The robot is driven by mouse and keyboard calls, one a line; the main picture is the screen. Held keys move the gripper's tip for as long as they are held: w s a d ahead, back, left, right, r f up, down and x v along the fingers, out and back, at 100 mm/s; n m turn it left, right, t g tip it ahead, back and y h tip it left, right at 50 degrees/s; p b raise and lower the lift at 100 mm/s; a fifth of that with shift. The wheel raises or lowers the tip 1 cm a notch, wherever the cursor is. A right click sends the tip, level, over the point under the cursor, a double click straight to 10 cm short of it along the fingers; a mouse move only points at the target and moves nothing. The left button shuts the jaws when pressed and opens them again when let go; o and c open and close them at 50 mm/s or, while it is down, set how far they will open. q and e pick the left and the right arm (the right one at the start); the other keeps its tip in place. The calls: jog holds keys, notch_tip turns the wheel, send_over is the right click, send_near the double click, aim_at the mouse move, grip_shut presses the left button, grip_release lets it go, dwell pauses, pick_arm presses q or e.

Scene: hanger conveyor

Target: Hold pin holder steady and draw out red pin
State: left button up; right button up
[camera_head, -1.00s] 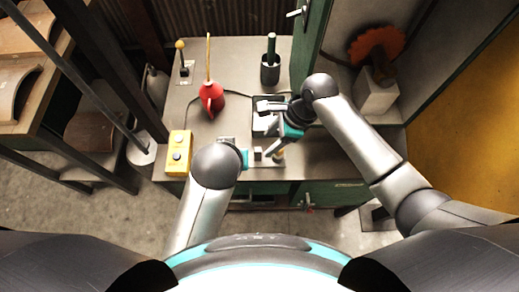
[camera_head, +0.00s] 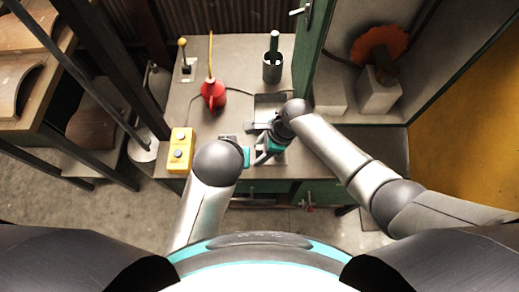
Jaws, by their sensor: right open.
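My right gripper (camera_head: 259,153) is open over the front of the grey bench, with its teal fingers pointing down and left. A small pale base (camera_head: 279,157), perhaps the pin holder, shows partly beside and under it; the gripper covers most of it. I cannot make out the red pin. My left gripper (camera_head: 245,156) shows only as a bit of teal beside the round arm joint, just left of the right gripper. Whether it is open or holds the holder is hidden.
A red oil can (camera_head: 213,96) stands behind on the bench, and a dark cup (camera_head: 272,72) with a green-handled tool stands further back. A yellow button box (camera_head: 180,150) is at the left edge. A green post (camera_head: 304,60) rises at the right.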

grip_shut()
dwell(0.3)
